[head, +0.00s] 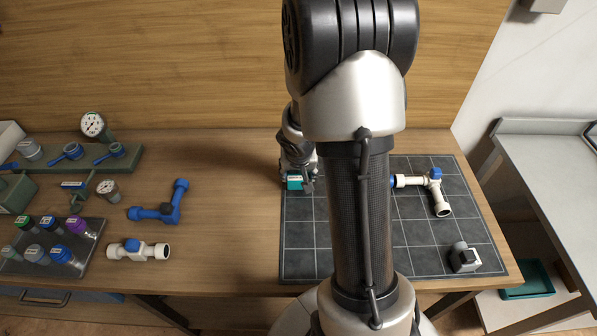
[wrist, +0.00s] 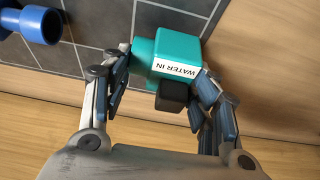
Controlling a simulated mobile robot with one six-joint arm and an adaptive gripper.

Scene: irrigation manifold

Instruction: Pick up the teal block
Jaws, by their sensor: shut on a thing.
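The teal block (wrist: 177,50) fills the middle of the wrist view, with a white "WATER IN" label and a dark knob-like part on its near side. My gripper (wrist: 160,92) has one finger on each side of it and is shut on it. In the head view the teal block (head: 294,182) shows as a small patch under my gripper (head: 298,178), at the left back of the dark tiled mat (head: 305,240). My arm hides part of the mat. I cannot tell whether the block touches the mat.
A white pipe fitting with a blue knob (head: 425,182) and a grey-black device (head: 463,257) sit on the mat at right. Blue (head: 160,208) and white (head: 138,250) fittings lie left of it. A bottle rack (head: 85,262) stands at far left. A wooden wall (head: 190,60) rises behind.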

